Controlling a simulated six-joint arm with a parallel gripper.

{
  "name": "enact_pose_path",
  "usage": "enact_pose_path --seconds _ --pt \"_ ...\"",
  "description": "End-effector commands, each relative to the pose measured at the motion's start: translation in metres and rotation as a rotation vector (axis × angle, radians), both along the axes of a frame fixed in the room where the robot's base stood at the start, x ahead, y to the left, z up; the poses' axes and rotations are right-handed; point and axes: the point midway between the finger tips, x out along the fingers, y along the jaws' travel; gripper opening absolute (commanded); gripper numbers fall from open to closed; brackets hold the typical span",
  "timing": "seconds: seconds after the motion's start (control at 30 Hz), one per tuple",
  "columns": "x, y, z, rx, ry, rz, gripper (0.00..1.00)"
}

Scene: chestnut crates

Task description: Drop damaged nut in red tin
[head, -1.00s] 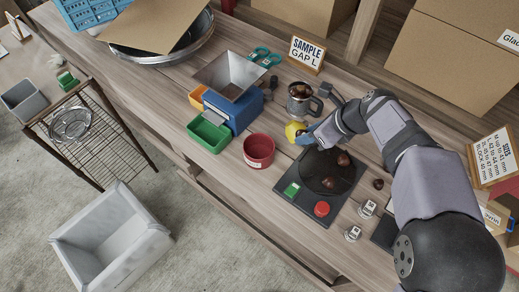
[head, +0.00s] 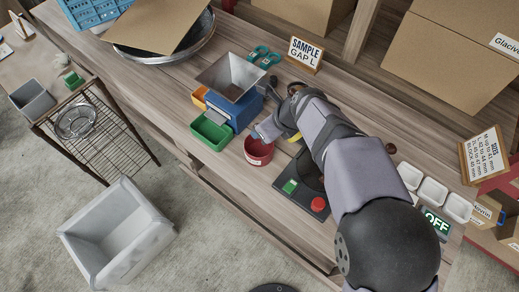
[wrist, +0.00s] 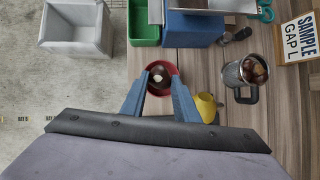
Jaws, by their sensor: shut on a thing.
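The red tin (head: 257,156) stands on the wooden bench, right of the green bin, and its rim shows behind the fingers in the wrist view (wrist: 166,93). My gripper (head: 263,132) is at the tin's upper edge in the head view. In the wrist view my gripper (wrist: 159,84) is over the tin, with its two blue fingers closed to the width of a brown nut (wrist: 157,76) with a pale patch. The nut is held between the fingertips, above the tin's opening. The head view hides the nut, and I cannot tell its exact height.
The green bin (head: 211,131) and blue machine with a metal hopper (head: 230,77) stand left of the tin. A dark plate with a red button (head: 318,204) is to the right, partly behind my arm. A metal mug of nuts (wrist: 245,74) and yellow object (wrist: 206,107) are nearby.

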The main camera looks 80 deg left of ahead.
Motion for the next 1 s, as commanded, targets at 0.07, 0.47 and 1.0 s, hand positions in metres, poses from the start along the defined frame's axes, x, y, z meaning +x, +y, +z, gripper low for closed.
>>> enact_pose_path --seconds 0.07,0.47,1.0 --pt "0.001 0.001 0.001 -0.001 0.008 -0.022 0.07" --pt "0.001 0.001 -0.008 -0.004 0.014 -0.035 0.07" --pt "0.001 0.001 -0.054 -0.004 0.013 -0.034 0.07"
